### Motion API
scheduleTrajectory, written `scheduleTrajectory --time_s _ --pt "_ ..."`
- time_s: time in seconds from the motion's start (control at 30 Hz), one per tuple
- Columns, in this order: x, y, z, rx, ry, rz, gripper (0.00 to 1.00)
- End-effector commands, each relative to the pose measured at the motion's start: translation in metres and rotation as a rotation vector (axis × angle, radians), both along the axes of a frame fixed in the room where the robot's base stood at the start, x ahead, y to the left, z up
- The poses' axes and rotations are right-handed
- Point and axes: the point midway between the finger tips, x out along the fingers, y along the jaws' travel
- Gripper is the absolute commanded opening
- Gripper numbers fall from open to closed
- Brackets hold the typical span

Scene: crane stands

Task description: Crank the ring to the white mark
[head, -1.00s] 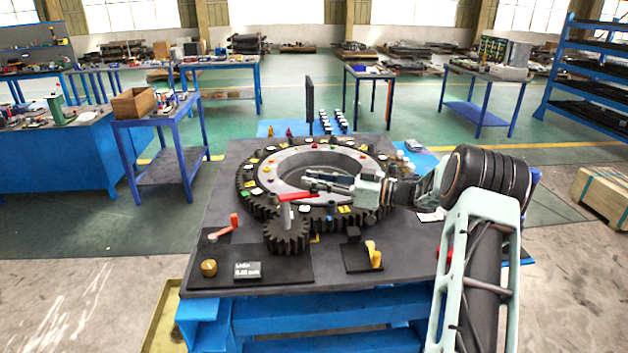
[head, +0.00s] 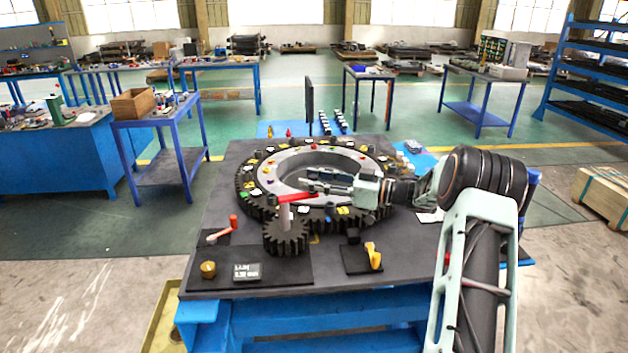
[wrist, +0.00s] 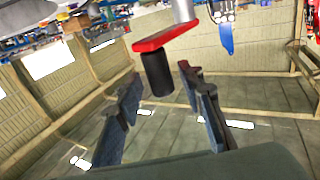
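The ring (head: 246,199) is a large black toothed ring around a grey inner ring, lying on a dark table. Small coloured and white pieces sit on it; I cannot tell which is the white mark. A black pinion gear (head: 286,239) meshes at its near edge, with a grey post and red crank arm (head: 290,198) on top. In the wrist view the crank arm (wrist: 165,35) carries a black handle (wrist: 157,76). My gripper (head: 308,181) is at the crank; its fingers (wrist: 160,88) are apart on either side of the handle, with gaps visible.
A small display (head: 247,272), a brass knob (head: 208,269) and a red-handled lever (head: 225,229) sit at the table's front left. A yellow lever (head: 373,257) stands on a black plate at front right. A thin dark upright panel (head: 309,105) stands behind the ring.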

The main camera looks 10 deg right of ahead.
Motion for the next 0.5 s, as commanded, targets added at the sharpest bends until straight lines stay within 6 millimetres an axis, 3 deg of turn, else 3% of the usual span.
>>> scheduleTrajectory --time_s 0.23,0.5 --pt "-0.007 -0.011 -0.001 0.0 0.001 0.0 0.35" --pt "-0.036 -0.059 -0.001 -0.002 0.001 -0.003 0.35"
